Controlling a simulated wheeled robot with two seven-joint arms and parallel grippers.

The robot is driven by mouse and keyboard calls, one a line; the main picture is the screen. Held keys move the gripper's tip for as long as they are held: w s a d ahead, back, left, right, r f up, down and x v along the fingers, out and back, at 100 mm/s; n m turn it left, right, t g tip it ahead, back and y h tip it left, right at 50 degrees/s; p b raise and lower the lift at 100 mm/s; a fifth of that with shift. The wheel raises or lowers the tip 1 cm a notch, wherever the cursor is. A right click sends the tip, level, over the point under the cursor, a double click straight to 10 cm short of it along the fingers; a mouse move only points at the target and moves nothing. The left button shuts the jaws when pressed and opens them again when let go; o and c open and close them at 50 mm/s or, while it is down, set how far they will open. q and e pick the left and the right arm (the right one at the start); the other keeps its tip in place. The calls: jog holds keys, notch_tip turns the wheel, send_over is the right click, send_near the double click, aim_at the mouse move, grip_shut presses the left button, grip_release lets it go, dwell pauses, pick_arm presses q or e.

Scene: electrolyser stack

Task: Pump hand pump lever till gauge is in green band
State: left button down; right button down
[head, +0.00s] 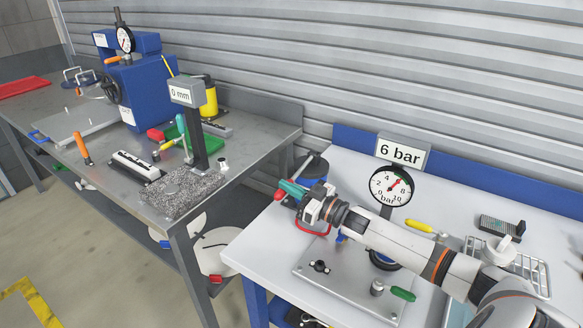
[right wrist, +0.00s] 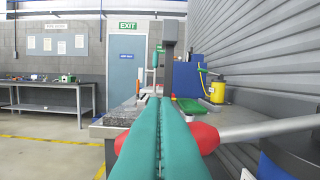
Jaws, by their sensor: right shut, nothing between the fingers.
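The round white gauge (head: 390,186) stands on a post above the bench, and the sign (head: 401,153) over it reads 6 bar. Its red needle points up and to the right; I cannot tell exactly how it sits against the green band. My right gripper (head: 284,188) has teal fingers, shut and empty, at the bench's left edge. The lever's red knob (head: 279,195) is right by the fingertips. In the right wrist view the red knob (right wrist: 205,138) shows on both sides of the shut fingers (right wrist: 159,100), with a grey rod (right wrist: 265,128) running right. My left gripper is not in view.
My right arm crosses over the metal plate (head: 340,285). A grey bench (head: 255,145) with a blue press (head: 145,85) stands left, beyond a gap.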

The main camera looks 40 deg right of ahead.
notch_tip(320, 180, up, 4)
jog(key=p, duration=0.4)
jog(key=b+v, duration=0.2)
jog(key=v, duration=0.7)
jog(key=shift+s+b, duration=0.2)
jog(key=shift+b, duration=0.2)
jog(key=shift+a+f, duration=0.2)
